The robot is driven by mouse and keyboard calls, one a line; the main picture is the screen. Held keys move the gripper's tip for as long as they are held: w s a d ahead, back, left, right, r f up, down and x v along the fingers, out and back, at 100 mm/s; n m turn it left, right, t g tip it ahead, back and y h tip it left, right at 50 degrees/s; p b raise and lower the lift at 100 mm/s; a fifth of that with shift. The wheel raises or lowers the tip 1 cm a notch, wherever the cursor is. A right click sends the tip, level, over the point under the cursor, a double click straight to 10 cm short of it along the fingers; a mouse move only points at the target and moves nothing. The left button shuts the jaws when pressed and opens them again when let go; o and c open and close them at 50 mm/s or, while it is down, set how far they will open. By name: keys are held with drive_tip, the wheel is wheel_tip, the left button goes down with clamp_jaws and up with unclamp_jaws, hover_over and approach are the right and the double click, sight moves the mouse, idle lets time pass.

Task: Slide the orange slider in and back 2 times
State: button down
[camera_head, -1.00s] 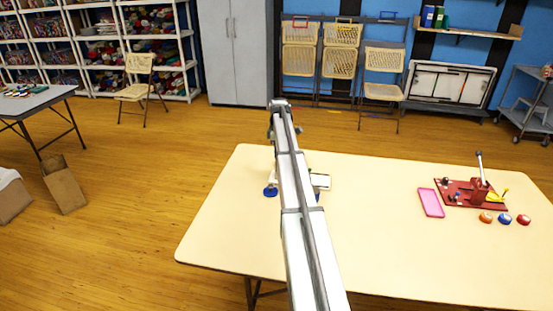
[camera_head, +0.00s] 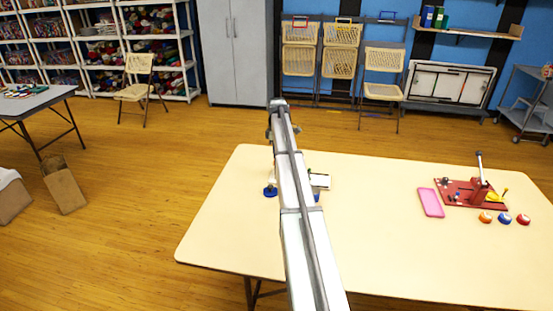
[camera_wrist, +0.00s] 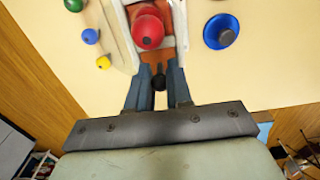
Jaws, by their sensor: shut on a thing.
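The orange slider (camera_wrist: 156,58) lies in a white-edged track at the top middle of the wrist view. A red round knob (camera_wrist: 148,31) sits above its far part. My gripper (camera_wrist: 160,72) has its two blue fingers on either side of the slider's near end and is shut on it. A small black knob (camera_wrist: 158,82) shows between the fingers. In the head view my arm hides the slider and my gripper.
A blue knob (camera_wrist: 221,31) stands right of the track. On the table (camera_head: 380,260), a pink tray (camera_head: 431,203) and a red press (camera_head: 480,194) stand at the right. The table's front middle is clear.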

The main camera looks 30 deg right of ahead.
drive_tip(key=shift+w+a, duration=1.15)
idle(0.5)
drive_tip(key=shift+s+d, duration=1.35)
drive_tip(key=shift+d, duration=0.05)
drive_tip(key=shift+s, duration=0.1)
idle(0.4)
drive_tip(key=shift+w+a, duration=1.4)
drive_tip(key=shift+w, duration=0.05)
